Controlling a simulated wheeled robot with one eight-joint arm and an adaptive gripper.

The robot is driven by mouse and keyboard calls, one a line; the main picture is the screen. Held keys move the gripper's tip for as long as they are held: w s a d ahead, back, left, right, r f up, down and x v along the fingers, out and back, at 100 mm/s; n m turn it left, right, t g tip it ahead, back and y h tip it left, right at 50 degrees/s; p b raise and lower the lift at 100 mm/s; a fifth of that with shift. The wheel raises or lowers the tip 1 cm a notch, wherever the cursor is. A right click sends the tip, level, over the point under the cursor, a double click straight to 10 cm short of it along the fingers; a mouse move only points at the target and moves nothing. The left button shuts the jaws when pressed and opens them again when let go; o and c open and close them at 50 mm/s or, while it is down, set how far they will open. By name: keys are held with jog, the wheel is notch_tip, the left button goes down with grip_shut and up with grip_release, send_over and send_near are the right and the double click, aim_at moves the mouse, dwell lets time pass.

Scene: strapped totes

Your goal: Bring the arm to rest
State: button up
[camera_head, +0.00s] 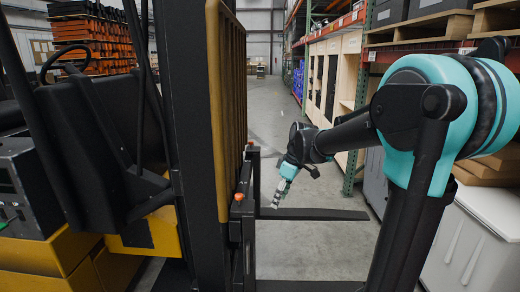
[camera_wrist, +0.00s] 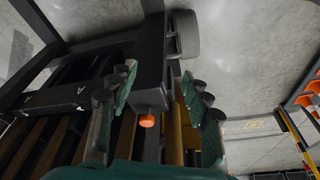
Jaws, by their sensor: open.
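My arm reaches forward from the right side of the head view, over the open aisle. My gripper (camera_head: 277,200) hangs at its far end, pointing down and beside the forklift's dark mast and forks. In the wrist view my gripper (camera_wrist: 158,76) shows two green-and-dark fingers standing apart, with nothing held between them. Behind the gap between the fingers is a dark beam of the forklift with an orange cap (camera_wrist: 147,121). I cannot tell how far the fingers are from that beam.
A yellow and black forklift (camera_head: 215,110) fills the left, close to my gripper. Its fork (camera_head: 315,214) juts right below my gripper. Shelving racks (camera_head: 356,120) and a pale bin (camera_head: 470,240) line the right. Bare floor (camera_head: 275,110) runs down the aisle.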

jog(key=s+d+f+m+t+h, duration=0.1)
jog(key=s+d+f+m, duration=0.5)
jog(key=s, duration=0.4)
jog(key=s+d+f+m+t+h, duration=0.2)
jog(key=s+d+f+m, duration=0.4)
jog(key=s+f, duration=0.2)
jog(key=shift+s+d+f, duration=0.15)
jog(key=shift+s+f, duration=0.2)
jog(key=shift+s, duration=0.6)
jog(key=shift+c, duration=0.6)
